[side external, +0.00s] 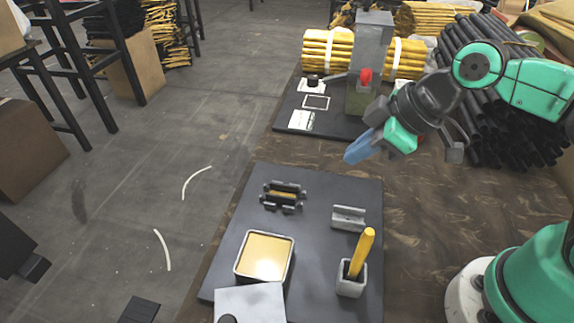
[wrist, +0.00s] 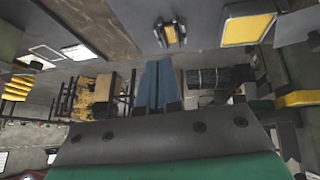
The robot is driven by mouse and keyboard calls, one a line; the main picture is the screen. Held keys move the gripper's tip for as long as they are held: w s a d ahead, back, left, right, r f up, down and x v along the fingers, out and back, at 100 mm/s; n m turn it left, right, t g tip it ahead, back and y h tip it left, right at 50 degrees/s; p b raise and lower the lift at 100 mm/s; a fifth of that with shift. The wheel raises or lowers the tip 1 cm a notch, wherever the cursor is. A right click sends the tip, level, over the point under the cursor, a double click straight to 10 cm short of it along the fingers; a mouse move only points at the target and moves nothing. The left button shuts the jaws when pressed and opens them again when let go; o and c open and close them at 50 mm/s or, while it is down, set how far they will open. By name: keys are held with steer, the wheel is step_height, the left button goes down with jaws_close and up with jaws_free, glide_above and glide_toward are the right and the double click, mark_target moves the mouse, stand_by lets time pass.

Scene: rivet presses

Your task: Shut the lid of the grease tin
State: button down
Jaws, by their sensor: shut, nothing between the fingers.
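The grease tin (side external: 239,258) is a square, pale-rimmed tin on the dark grey board, with yellow grease (side external: 266,256) showing inside. Its lid is open: a flat grey plate (side external: 258,303) lies at the tin's near edge, with a dark knob (side external: 228,319), cut off by the picture's bottom edge. The tin also shows at the upper right of the wrist view (wrist: 240,46). My gripper (side external: 352,157) has blue fingers, closed together and empty. It hangs in the air beyond the board's far right corner, well apart from the tin. The fingers also show mid-frame in the wrist view (wrist: 157,82).
On the board (side external: 318,275) stand a grey holder with a yellow-handled tool (side external: 362,252), a grey V-shaped block (side external: 348,218) and a dark clamp-like fixture (side external: 283,195). Behind, a grey press with a red knob (side external: 365,76) stands on another dark board.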

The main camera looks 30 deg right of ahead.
steer(key=s+a+n+g+y, duration=0.2)
steer(key=s+a+n+y, duration=0.1)
steer(key=a+n, duration=0.55)
steer(key=n+g+y, duration=0.1)
steer(key=n+g, duration=0.3)
steer(key=n, duration=0.6)
glide_toward(259, 320)
step_height(259, 320, up, 3)
steer(key=s, duration=0.1)
steer(key=shift+a+x, duration=0.2)
steer(key=shift+x, duration=4.6)
steer(key=shift+r, duration=0.15)
